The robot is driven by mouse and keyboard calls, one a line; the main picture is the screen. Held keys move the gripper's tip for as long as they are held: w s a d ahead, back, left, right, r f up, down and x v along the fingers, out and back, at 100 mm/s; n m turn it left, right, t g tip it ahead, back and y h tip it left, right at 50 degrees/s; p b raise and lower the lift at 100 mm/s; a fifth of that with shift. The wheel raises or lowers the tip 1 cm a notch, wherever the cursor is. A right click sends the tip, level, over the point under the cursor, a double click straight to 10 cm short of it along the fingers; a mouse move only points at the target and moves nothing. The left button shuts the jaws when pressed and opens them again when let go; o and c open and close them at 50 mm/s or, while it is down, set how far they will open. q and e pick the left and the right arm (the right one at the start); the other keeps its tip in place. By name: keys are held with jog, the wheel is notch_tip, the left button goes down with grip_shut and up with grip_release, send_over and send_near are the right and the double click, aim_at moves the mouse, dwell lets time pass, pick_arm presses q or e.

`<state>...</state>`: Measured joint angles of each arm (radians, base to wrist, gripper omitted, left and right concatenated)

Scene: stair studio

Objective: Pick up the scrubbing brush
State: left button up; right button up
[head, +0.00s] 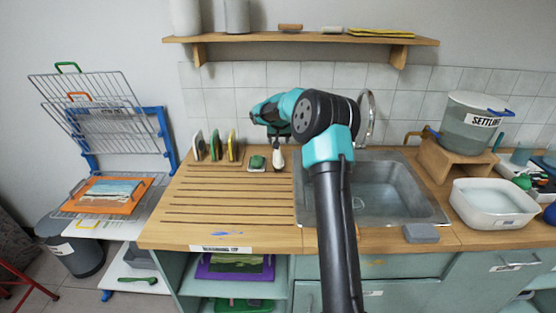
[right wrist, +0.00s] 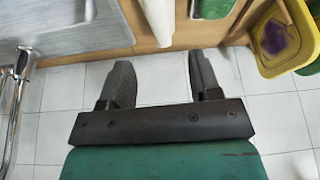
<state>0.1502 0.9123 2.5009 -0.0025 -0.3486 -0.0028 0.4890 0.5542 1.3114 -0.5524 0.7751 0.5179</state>
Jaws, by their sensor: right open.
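A slim white upright object (head: 277,158), which may be the scrubbing brush, stands at the back of the wooden counter, left of the sink; its bristles cannot be made out. In the right wrist view the white object (right wrist: 156,20) lies ahead of the fingers, in line with the gap between them and not gripped. My right gripper (head: 276,136) is just above it, partly hidden by my own arm. In the right wrist view the gripper (right wrist: 156,82) is open and empty. A green brush-like item (head: 138,281) lies on the low shelf at left. My left gripper is out of view.
A green sponge on a small dish (head: 257,162) sits close left of the white object. Several upright coloured items (head: 214,147) stand further left. The sink (head: 390,190) with its tap (head: 368,110) is to the right. A shelf (head: 300,41) hangs above. The slatted drainer (head: 225,195) is clear.

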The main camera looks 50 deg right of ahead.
aim_at(278, 152)
jog(key=x, duration=0.5)
jog(key=shift+w+d+f, duration=0.1)
jog(key=shift+f, duration=0.25)
jog(key=shift+d+x, duration=0.2)
jog(key=shift+x, duration=2.4)
jog(key=shift+w+r, duration=0.15)
jog(key=shift+w, duration=0.05)
jog(key=c, duration=1.1)
jog(key=shift+o, duration=0.2)
jog(key=shift+r, duration=0.1)
jog(key=shift+r, duration=1.75)
jog(key=s+a+r, duration=0.1)
jog(key=s+a, duration=0.9)
jog(key=a, duration=0.2)
jog(key=shift+s, duration=0.3)
